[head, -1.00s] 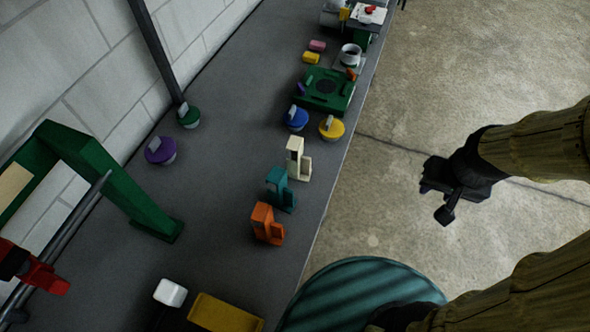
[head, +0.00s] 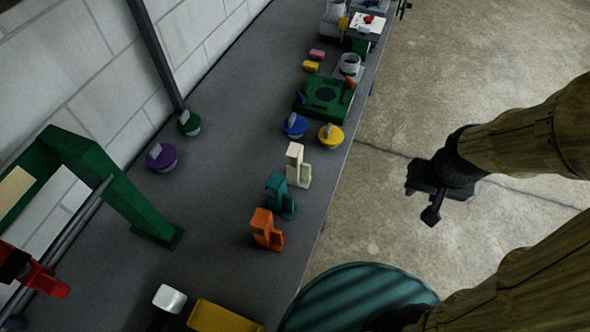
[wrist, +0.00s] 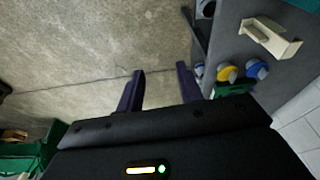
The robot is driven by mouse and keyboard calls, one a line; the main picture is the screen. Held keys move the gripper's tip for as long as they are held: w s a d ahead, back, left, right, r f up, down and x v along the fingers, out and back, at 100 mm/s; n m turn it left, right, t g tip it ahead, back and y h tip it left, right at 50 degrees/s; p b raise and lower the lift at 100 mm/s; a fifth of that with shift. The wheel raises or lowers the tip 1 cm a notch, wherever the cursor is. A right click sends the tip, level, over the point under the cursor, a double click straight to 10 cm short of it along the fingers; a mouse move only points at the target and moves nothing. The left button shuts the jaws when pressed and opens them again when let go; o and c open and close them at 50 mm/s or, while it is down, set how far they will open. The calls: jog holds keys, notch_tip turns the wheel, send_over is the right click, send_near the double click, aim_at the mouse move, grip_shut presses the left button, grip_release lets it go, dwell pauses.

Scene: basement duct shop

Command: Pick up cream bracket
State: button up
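The cream bracket (head: 298,168) stands upright on the grey bench near its right edge, first in a row with a teal bracket (head: 279,196) and an orange bracket (head: 266,231). The cream bracket also shows at the upper right of the wrist view (wrist: 270,38). My gripper (head: 428,200) hangs over the floor, right of the bench and clear of the bracket. In the wrist view its two dark fingers (wrist: 160,88) are apart, with only floor showing between them.
Blue (head: 295,125) and yellow (head: 331,136) round knobbed pieces stand just beyond the cream bracket, before a green fixture (head: 325,97). A green frame (head: 120,190) stands at left. A yellow tray (head: 225,317) and white block (head: 170,298) lie nearer. Bench between is clear.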

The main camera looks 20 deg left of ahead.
jog(key=o, duration=0.5)
jog(key=shift+s+f, duration=0.1)
jog(key=shift+f, duration=0.05)
jog(key=shift+o, duration=1.3)
jog(key=s+a+f+m+g+y+b, duration=0.1)
jog(key=a+f+m+g+y+b, duration=0.1)
jog(key=f+b, duration=0.4)
notch_tip(320, 180, down, 4)
jog(key=shift+s+a+r+m+g, duration=0.15)
jog(key=shift+a+m+g, duration=0.35)
jog(key=shift+m+g, duration=0.55)
jog(key=w+a+f+m+g+y+b, duration=0.1)
jog(key=a+f+m+g+y+b, duration=0.2)
jog(key=a+f+m+y+b, duration=0.3)
jog(key=w+a+f+m+t+y+b, duration=0.5)
jog(key=w+f+m+y+b, duration=0.2)
jog(key=w+y, duration=0.3)
jog(key=shift+w+f+m, duration=0.55)
jog(key=shift+w+f, duration=0.35)
jog(key=shift+w, duration=0.3)
jog(key=shift+a, duration=0.1)
